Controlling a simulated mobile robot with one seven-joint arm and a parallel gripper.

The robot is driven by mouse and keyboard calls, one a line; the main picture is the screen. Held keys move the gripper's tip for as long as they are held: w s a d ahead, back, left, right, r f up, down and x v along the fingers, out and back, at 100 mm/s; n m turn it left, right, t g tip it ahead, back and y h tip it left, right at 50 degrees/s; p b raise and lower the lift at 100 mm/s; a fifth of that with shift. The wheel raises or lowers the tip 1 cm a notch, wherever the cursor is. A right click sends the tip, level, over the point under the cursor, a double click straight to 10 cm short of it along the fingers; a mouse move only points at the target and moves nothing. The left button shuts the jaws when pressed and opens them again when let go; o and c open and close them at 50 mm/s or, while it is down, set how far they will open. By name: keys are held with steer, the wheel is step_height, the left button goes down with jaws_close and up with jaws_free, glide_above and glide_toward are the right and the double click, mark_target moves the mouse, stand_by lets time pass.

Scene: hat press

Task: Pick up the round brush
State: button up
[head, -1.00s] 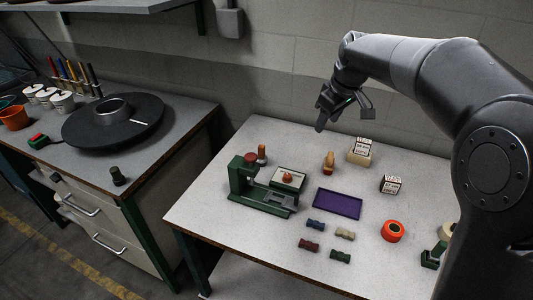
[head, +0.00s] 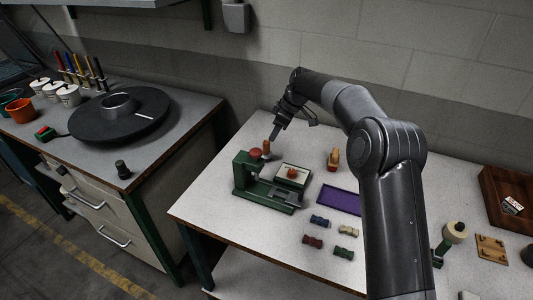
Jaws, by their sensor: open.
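A small upright piece with a wooden handle (head: 266,147) stands just behind the green press (head: 250,177). A second upright wooden-handled piece (head: 333,160) stands farther right. Both are brush-like, and I cannot tell from their small shapes which is the round brush. My gripper (head: 275,138) points down at the left back of the table, close beside the top of the piece behind the press. It is open and empty. I cannot tell whether a finger touches the handle.
A purple tray (head: 339,199) and several small coloured blocks (head: 320,221) lie in front. A wooden box (head: 492,199) stands at the right. A side bench (head: 190,117) holds a round black turntable (head: 120,122). My arm hides part of the table.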

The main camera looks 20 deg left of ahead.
mark_target(269, 142)
steer(key=x, duration=0.9)
steer(key=shift+s, duration=0.1)
jaws_close()
